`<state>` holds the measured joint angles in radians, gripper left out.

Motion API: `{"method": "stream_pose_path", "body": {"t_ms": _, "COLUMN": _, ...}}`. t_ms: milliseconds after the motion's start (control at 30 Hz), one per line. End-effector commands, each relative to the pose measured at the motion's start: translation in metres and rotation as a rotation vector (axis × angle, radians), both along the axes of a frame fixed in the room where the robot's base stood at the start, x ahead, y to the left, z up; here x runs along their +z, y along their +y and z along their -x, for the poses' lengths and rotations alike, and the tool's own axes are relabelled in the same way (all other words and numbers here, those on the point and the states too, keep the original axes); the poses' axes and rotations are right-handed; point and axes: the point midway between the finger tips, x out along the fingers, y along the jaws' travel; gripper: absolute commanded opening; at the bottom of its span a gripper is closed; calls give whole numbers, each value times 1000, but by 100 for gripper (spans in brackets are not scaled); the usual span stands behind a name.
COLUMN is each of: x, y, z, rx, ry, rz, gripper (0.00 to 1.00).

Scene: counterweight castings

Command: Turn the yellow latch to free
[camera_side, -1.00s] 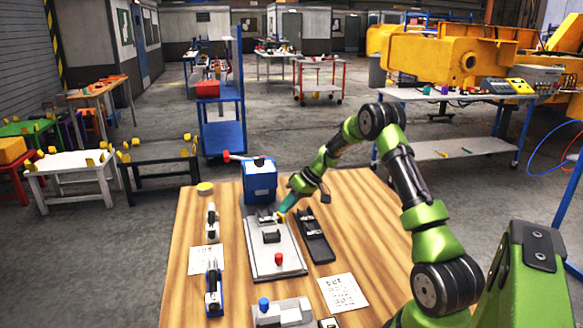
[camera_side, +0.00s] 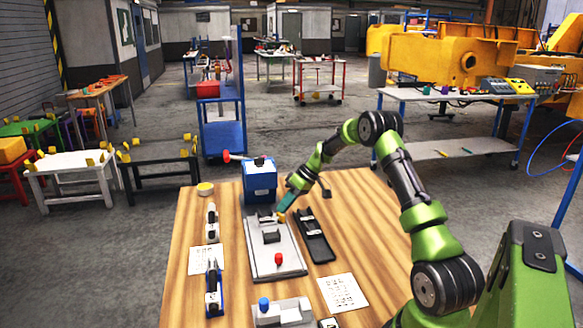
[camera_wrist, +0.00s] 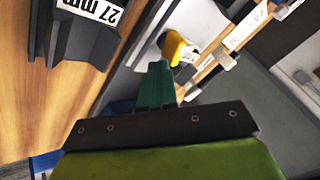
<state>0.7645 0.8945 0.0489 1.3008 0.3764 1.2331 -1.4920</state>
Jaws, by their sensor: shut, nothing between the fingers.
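The yellow latch (camera_side: 281,217) is a small piece near the far right part of the grey fixture plate (camera_side: 259,254). In the wrist view the latch (camera_wrist: 174,45) shows as a yellow knob just beyond my fingertips, with a white label beside it. My gripper (camera_side: 282,208) points down at the latch from above and the right. Its teal fingers (camera_wrist: 157,70) are closed together with nothing between them. The fingertips are very close to the latch; I cannot tell whether they touch it. The latch's pivot is not clear.
A dark tray (camera_side: 318,246) lies right of the plate; its "27 mm" label (camera_wrist: 98,10) shows in the wrist view. A red knob (camera_side: 278,258) stands on the plate's near part. A blue box (camera_side: 260,182) stands behind it. Blue-based clamps (camera_side: 213,290) are on the left.

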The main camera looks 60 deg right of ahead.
Motion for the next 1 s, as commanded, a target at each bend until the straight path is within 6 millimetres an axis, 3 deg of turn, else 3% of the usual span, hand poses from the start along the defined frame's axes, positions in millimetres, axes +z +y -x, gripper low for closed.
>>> {"method": "stream_pose_path", "body": {"t_ms": 1000, "x": 0, "y": 2, "z": -6, "rx": 99, "ry": -1, "rz": -3, "gripper": 0}}
